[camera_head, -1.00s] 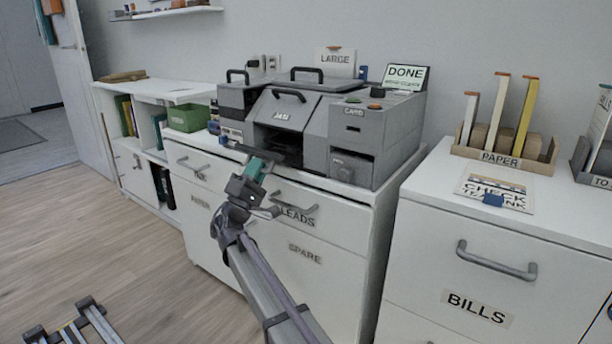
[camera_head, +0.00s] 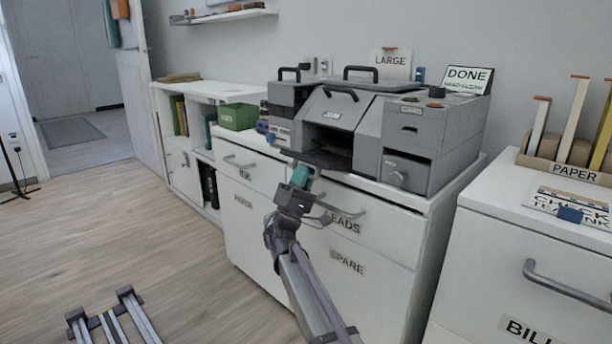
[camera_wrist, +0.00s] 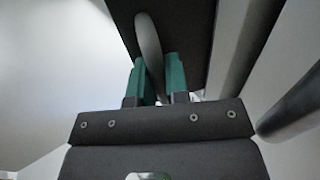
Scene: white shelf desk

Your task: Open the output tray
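The grey printer (camera_head: 395,130) stands on the white drawer cabinet. Its output tray (camera_head: 322,160) is a dark flat panel that juts forward below the printer's dark front opening. My gripper (camera_head: 301,173), with teal fingertips, is at the tray's front edge, toward its left side. In the wrist view my gripper (camera_wrist: 157,78) has its two teal fingers apart, with a rounded grey bar (camera_wrist: 147,38) between them against a dark panel. I cannot tell whether the fingers press on the bar.
Drawer handles on the cabinet (camera_head: 240,163) stick out below and beside my gripper. A green box (camera_head: 238,116) sits left of the printer. A DONE sign (camera_head: 467,78) stands on the printer's right. Open wooden floor (camera_head: 150,235) lies to the left.

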